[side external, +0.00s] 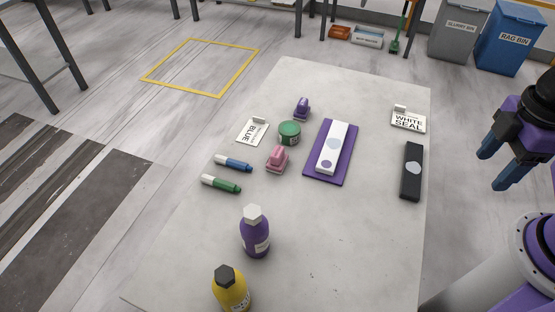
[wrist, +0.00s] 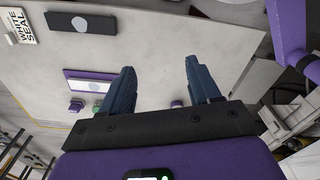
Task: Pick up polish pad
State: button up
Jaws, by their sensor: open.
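No item is labelled polish pad, so I cannot tell for sure which one it is. A pink block with a raised grip (side external: 277,159) and a smaller purple block with a grip (side external: 302,108) stand mid-slab. A white bar with grey and purple spots (side external: 332,148) lies on a purple mat (side external: 318,172); the mat also shows in the wrist view (wrist: 70,86). A black bar with a grey spot (side external: 411,172) lies at the slab's right; it shows in the wrist view (wrist: 82,23). My gripper (side external: 494,168) is open and empty, beyond the slab's right edge and above it.
BLUE (side external: 252,132) and WHITE SEAL (side external: 408,119) signs stand there. The slab's lower right is clear.

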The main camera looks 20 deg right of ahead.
jog(key=w+a+f+n+t+h, duration=0.1)
jog(key=w+a+f+n, duration=0.15)
jog(key=w+a, duration=0.6)
jog(key=w+a+f+n+h, duration=0.1)
jog(key=w+a+n, duration=0.3)
jog(key=w+a, duration=0.45)
jog(key=w+a+f+n+t, duration=0.15)
jog(key=w+a+n, duration=0.35)
jog(key=w, duration=0.6)
jog(key=n+h, duration=0.2)
jog(key=n, duration=0.1)
send_over(277, 152)
jog(key=s+a, duration=0.1)
jog(key=s, duration=0.1)
jog(key=shift+t, duration=0.25)
jog(key=f, duration=1.7)
jog(key=shift+a+f, duration=0.2)
jog(key=shift+f, duration=0.15)
jog(key=shift+w+a+x, duration=0.1)
jog(key=shift+x, duration=1.45)
jog(key=shift+w+a+x, duration=0.1)
jog(key=shift+x, duration=1.45)
jog(key=c, duration=0.8)
